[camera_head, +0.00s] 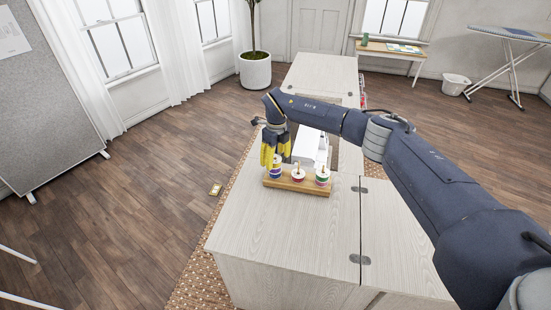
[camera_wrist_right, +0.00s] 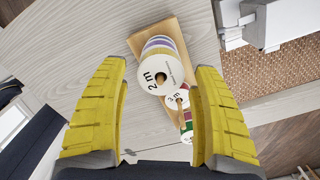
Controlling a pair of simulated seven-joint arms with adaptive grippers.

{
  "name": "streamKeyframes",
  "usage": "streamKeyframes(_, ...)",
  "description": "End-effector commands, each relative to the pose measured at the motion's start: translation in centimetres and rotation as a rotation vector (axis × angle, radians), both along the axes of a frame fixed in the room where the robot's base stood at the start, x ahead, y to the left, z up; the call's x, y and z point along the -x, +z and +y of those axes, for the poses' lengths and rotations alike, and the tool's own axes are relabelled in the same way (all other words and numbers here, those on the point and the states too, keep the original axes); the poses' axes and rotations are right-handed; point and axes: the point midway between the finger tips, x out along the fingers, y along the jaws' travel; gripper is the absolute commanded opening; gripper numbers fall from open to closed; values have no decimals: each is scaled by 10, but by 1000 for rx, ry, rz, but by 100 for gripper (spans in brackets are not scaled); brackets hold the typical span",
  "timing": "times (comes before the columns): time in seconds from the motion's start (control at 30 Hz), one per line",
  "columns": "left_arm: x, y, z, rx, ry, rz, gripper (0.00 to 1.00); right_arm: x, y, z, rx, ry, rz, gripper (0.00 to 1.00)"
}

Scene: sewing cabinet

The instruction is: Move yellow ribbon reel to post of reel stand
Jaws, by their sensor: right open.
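The reel stand is a wooden base (camera_head: 322,190) with a row of reel stacks on the cabinet top, also seen in the wrist view (camera_wrist_right: 139,43). The left stack (camera_head: 275,173) has a white top disc marked "2 m" in the wrist view (camera_wrist_right: 155,72), with purple and blue bands under it. My right gripper (camera_head: 272,158) points down at this stack. In the wrist view its yellow fingers (camera_wrist_right: 163,66) are open, with the top disc between their tips and a gap on each side. My left gripper is not in view.
The middle reels (camera_head: 298,175) and right reels (camera_head: 322,177) stand close beside the left stack. A white sewing machine (camera_head: 309,146) is behind the stand. The cabinet top (camera_head: 290,231) is clear in front.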

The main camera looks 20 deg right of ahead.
Motion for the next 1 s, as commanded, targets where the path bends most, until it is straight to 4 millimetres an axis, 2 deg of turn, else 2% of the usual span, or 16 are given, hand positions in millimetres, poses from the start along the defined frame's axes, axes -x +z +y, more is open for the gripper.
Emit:
streamKeyframes(0.17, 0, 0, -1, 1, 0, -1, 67, -1, 17, -1, -1, 0, -3, 66)
streamKeyframes(0.5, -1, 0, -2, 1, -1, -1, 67, 1, 76, -1, 0, 1, -4, 66)
streamKeyframes(0.7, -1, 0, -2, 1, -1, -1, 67, 2, 102, -2, 1, 0, -3, 66)
streamKeyframes(1.0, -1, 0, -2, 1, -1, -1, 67, 3, 119, -2, 0, 1, -1, 66)
